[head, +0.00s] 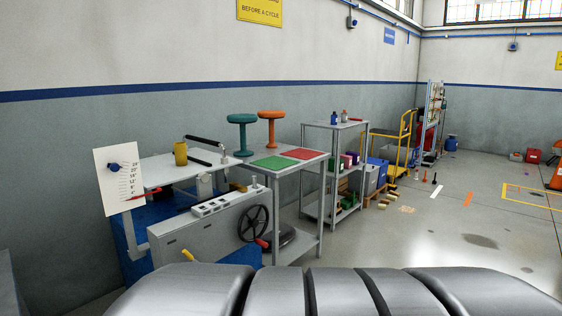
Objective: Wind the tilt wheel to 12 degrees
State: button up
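The tilt wheel (252,225) is a black spoked handwheel on the front of a grey machine cabinet (194,238). A red handle (262,243) sticks out at its lower right. To the left, a white scale board (119,180) carries degree marks, with a blue piece (116,166) near its top. A red pointer (142,194) shows at the board's lower right, near the low marks; its exact reading is too small to tell. A light tilting plate (165,174) sits behind the cabinet. My gripper is not in view.
A grey table (315,164) right of the wheel holds green and red mats and two stools. A shelf rack (334,168) and yellow trolley (405,128) stand beyond. Open floor (420,235) lies to the right. My own dark body fills the bottom edge.

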aim_at(254, 222)
jog(key=u, duration=0.9)
jog(key=i+l+u, duration=0.2)
jog(key=i+l, duration=1.05)
